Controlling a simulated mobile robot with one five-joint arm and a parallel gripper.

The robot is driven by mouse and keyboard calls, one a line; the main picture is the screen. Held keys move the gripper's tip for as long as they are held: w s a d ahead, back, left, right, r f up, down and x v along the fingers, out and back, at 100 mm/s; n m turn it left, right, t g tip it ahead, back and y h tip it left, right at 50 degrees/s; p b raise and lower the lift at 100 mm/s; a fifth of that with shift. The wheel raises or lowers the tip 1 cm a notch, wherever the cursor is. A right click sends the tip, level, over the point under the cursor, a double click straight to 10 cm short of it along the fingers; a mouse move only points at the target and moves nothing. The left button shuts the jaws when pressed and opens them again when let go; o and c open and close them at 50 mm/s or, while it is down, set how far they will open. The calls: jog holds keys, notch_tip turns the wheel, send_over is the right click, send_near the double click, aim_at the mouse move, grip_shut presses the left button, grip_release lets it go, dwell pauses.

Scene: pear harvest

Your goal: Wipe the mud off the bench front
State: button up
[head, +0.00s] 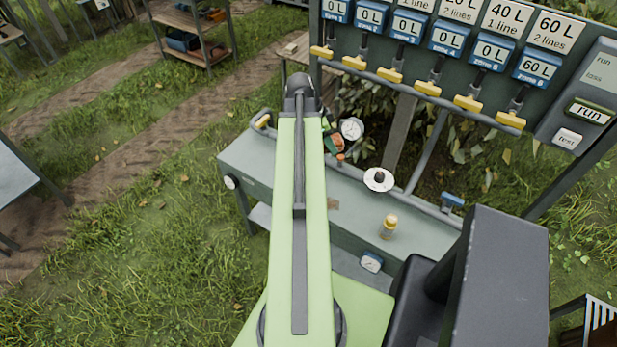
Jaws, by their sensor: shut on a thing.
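The bench (262,165) is a long grey-green bench running from the middle left towards the lower right. A small brown patch (333,203), which looks like mud, shows on the bench just right of my arm. Part of the patch may be hidden behind the arm. My light green arm (315,240) reaches up the middle of the head view and covers part of the bench and its front. My gripper is not clearly visible; the arm hides the area where it would be. I cannot see any wiping cloth or sponge.
A yellow-capped bottle (389,227), a white disc with a dark centre (379,179) and a round gauge (352,129) are at the bench. A panel with yellow handles (427,88) stands behind. Grass (140,250) lies open at left.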

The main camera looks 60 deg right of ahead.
jog(key=w+a+f+b, duration=0.1)
jog(key=w+f+b, duration=0.1)
jog(key=f+b, duration=0.5)
jog(key=w+a+f+b, duration=0.2)
jog(key=w+f+b, duration=0.1)
jog(key=f+b, duration=0.5)
notch_tip(320, 180, down, 2)
jog(key=shift+w+f, duration=0.25)
jog(key=shift+a, duration=0.1)
